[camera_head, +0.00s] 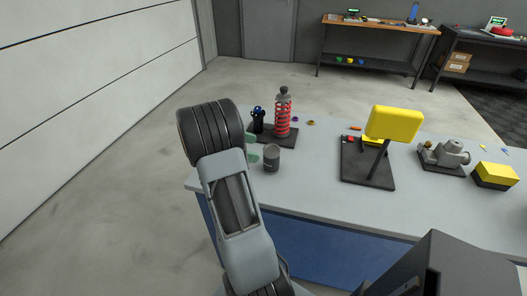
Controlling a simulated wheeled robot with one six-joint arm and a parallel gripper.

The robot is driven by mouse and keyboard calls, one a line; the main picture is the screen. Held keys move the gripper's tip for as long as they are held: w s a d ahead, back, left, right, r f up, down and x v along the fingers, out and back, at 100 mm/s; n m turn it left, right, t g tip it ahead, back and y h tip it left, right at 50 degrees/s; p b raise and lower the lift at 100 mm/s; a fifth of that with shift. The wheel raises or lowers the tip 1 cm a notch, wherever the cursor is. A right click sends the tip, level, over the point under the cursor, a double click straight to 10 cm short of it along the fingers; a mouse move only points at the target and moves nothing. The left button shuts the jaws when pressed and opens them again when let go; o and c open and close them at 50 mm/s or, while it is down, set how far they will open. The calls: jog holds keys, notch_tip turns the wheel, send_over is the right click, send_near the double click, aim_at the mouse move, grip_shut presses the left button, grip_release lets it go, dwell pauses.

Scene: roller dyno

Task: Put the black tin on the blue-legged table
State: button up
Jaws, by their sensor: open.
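The black tin (271,160), a small dark grey cylinder, stands upright on the grey-topped table (315,190) near its left end. My arm rises in front of the table's left end and hides part of it. Two pale green tips, which look like the fingertips of my gripper (252,148), show past the arm just left of the tin. They are apart, with nothing seen between them; the rest of the gripper is hidden. This table has a blue front panel; no table with plainly blue legs can be made out.
A red coil-spring damper (283,116) stands behind the tin. A yellow panel on a stand (394,123), a grey metal part (444,154) and a yellow-black block (496,175) are to the right. A wooden-topped bench (378,27) and black bench (484,37) stand behind. Left floor is clear.

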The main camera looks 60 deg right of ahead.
jog(key=w+a+r+n+t+h, duration=0.2)
jog(key=w+r+n+t+h, duration=0.1)
jog(key=w+r+t, duration=0.3)
jog(key=w+a+r+n+t+h, duration=0.2)
jog(key=w+a+r+n+t, duration=0.15)
jog(key=w+t, duration=0.4)
jog(key=w+a+r+n+t+y, duration=0.2)
jog(key=w+a+n+t+y, duration=0.25)
jog(key=a, duration=0.35)
jog(key=w+a+r+n+t+y, duration=0.2)
jog(key=w+a+n+t+y, duration=0.15)
jog(key=a+n+t, duration=0.35)
jog(key=s+a+f+n+g+y, duration=0.3)
jog(key=s+a+n+g+y, duration=0.25)
jog(key=a, duration=0.65)
jog(key=s+a+f+n+g, duration=0.1)
jog(key=s+f+n+g, duration=0.1)
jog(key=s, duration=0.7)
jog(key=s+a+f+n+g, duration=0.1)
jog(key=s+f+g, duration=0.3)
jog(key=s, duration=0.5)
jog(key=shift+a+f+n, duration=0.2)
jog(key=shift+f+n, duration=0.25)
jog(key=shift+n, duration=0.3)
